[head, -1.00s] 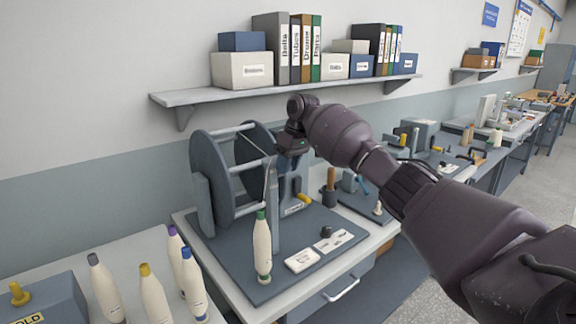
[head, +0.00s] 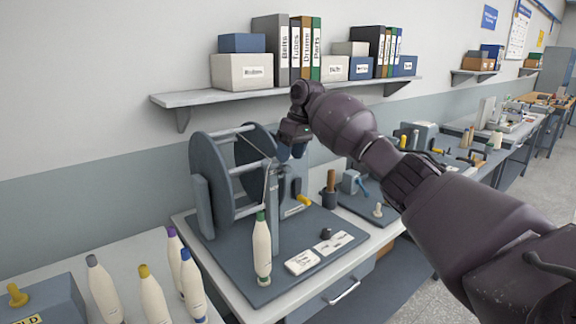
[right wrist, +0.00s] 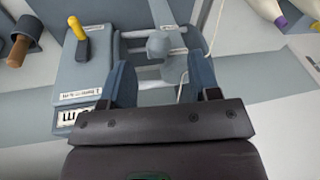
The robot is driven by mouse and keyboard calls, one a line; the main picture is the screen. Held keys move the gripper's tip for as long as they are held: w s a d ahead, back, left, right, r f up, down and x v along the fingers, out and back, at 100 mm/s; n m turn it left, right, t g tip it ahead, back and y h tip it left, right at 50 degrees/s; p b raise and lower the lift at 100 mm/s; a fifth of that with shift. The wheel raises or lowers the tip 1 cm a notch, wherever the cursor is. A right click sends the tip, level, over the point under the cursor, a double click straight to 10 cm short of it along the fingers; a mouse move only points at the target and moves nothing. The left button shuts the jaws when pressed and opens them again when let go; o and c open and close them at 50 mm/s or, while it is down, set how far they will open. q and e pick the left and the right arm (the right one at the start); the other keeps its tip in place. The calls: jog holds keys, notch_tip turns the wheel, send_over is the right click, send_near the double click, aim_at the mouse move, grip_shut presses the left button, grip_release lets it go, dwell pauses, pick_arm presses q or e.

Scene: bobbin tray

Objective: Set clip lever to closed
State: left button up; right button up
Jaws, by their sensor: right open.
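The winding machine with a large grey spool (head: 207,170) stands on a dark mat. Beside it a grey box carries a lever with a yellow handle (head: 304,200); the lever (right wrist: 75,28) also shows at the upper left in the right wrist view. A small grey block (right wrist: 160,46) on a post sits beyond and between my fingers; I cannot tell whether this is the clip lever. My right gripper (head: 290,153) is above the machine's right side. In the wrist view its blue fingers (right wrist: 162,80) are apart and empty. My left gripper is out of view.
A cone with a green tip (head: 262,250) stands at the mat's front, beside white cards (head: 302,262). Several cones (head: 152,293) stand on the left table. A shelf (head: 180,97) with boxes and binders hangs behind, near my right wrist.

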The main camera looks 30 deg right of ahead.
jog(key=v, duration=0.7)
jog(key=shift+b, duration=0.3)
jog(key=shift+f, duration=0.1)
